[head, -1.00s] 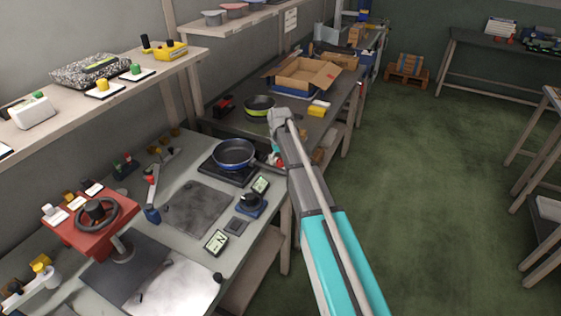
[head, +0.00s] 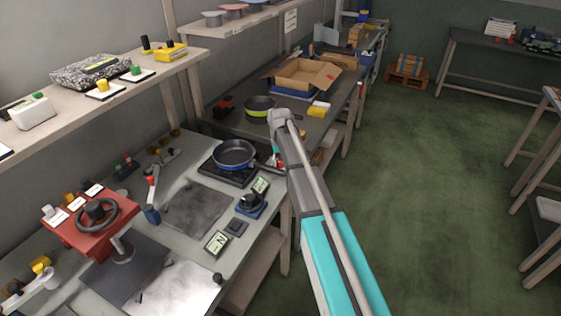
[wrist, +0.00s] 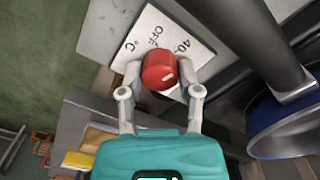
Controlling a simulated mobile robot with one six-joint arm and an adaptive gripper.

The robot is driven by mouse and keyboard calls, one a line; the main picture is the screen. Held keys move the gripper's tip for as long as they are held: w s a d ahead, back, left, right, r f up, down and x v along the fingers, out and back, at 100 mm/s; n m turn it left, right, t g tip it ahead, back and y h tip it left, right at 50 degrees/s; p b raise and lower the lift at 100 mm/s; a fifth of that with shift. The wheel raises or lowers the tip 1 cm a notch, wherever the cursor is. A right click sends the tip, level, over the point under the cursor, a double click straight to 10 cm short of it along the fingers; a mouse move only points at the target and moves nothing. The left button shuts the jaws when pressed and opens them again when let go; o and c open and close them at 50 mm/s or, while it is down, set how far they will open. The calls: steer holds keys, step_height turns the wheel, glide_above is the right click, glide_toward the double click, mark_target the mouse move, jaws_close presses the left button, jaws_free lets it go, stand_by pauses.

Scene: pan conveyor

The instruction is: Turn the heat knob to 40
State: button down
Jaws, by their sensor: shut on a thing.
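The heat knob (wrist: 160,70) is a red round knob with a short white mark on its right side in the wrist view. It sits in front of a white label (wrist: 138,38) printed with "OFF", "°C" and "40". The "40" is up and right of the knob, and the rest of the scale is hidden. My gripper (wrist: 160,76) is shut on the knob, one finger on each side. In the head view my arm hides most of the gripper and knob beside the hot plate (head: 222,177).
A blue-rimmed pan (head: 234,153) stands on the hot plate; its dark handle (wrist: 255,45) passes close to the right of my gripper in the wrist view. A black knob on a blue base (head: 251,203) and displays are nearer on the bench. Open floor (head: 435,190) lies to the right.

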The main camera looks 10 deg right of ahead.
mark_target(280, 161)
steer(key=shift+c, duration=1.5)
jaws_free()
steer(key=shift+n, duration=0.4)
step_height(280, 161, up, 14)
steer(key=p, duration=1.3)
steer(key=shift+p, duration=0.4)
steer(key=shift+a+f, duration=0.1)
steer(key=shift+s, duration=0.1)
steer(key=s+d+m, duration=0.1)
steer(key=s, duration=2.8)
steer(key=shift+d, duration=0.35)
